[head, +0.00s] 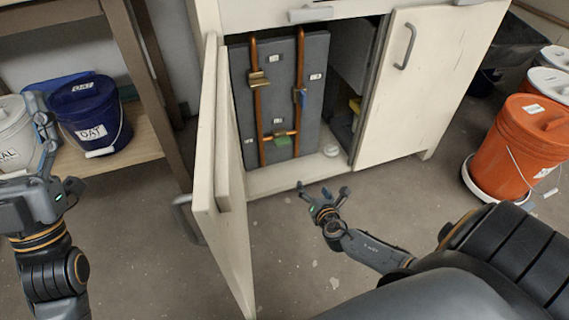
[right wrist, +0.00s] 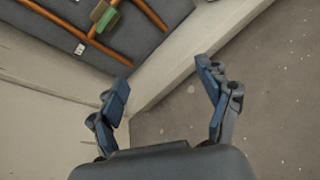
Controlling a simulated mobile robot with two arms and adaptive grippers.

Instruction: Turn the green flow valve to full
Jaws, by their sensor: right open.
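The green flow valve (head: 282,141) sits on the short copper cross pipe low on the grey panel inside the open cabinet. It also shows at the top of the right wrist view (right wrist: 106,19). My right gripper (head: 323,192) is open and empty, in front of the cabinet's bottom edge, below and to the right of the valve and apart from it. Its two fingers (right wrist: 165,85) stand wide apart in the wrist view. My left gripper (head: 45,150) is at the far left with its fingers pointing up in front of the shelf; its fingers overlap from this angle.
A brass-coloured valve (head: 259,78) and a blue valve (head: 300,96) are on the vertical pipes. The open left cabinet door (head: 222,190) juts forward; the right door (head: 433,85) is closed. A blue bucket (head: 88,112) and orange bucket (head: 520,145) stand at the sides.

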